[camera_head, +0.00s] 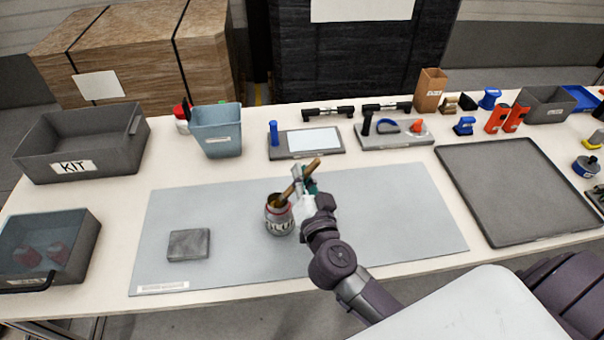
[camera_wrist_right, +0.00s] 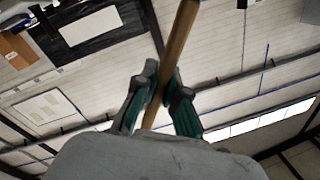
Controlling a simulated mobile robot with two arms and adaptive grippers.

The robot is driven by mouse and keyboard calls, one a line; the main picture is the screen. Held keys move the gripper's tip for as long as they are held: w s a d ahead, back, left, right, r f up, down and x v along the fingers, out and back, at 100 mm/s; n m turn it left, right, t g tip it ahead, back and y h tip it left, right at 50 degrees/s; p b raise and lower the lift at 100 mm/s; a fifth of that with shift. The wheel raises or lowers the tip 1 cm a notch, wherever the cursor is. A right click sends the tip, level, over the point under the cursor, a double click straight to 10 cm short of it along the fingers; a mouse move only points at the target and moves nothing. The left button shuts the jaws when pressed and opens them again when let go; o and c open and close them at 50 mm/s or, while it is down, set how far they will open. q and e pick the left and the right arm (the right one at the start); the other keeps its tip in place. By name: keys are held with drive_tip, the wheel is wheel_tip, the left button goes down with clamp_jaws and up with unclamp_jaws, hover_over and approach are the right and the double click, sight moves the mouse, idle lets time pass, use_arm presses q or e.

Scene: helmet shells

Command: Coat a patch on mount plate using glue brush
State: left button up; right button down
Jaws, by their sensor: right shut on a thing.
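My right gripper (camera_head: 306,183) is shut on the wooden handle of the glue brush (camera_head: 284,198). The brush leans, with its lower end inside the glue pot (camera_head: 280,226), so its bristles are hidden. The pot is a grey can with a reddish rim and a label, upright on the mat. In the right wrist view the brush handle (camera_wrist_right: 171,62) passes between the green-padded fingers (camera_wrist_right: 162,92). A small dark grey flat block (camera_head: 188,245), which looks like the mount plate, lies on the mat left of the pot. My left gripper is not in view.
The light grey mat (camera_head: 390,215) is clear right of my arm. A KIT bin (camera_head: 70,165), a blue-grey bin (camera_head: 216,145) and a clear-sided container (camera_head: 85,250) stand left. Trays with tools (camera_head: 345,153) line the back.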

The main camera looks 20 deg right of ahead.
drive_tip(key=shift+f+p, duration=0.2)
drive_tip(key=shift+p, duration=0.15)
idle(1.2)
wheel_tip(320, 180, up, 7)
drive_tip(key=p, duration=0.9)
drive_tip(key=shift+r, duration=0.15)
idle(0.7)
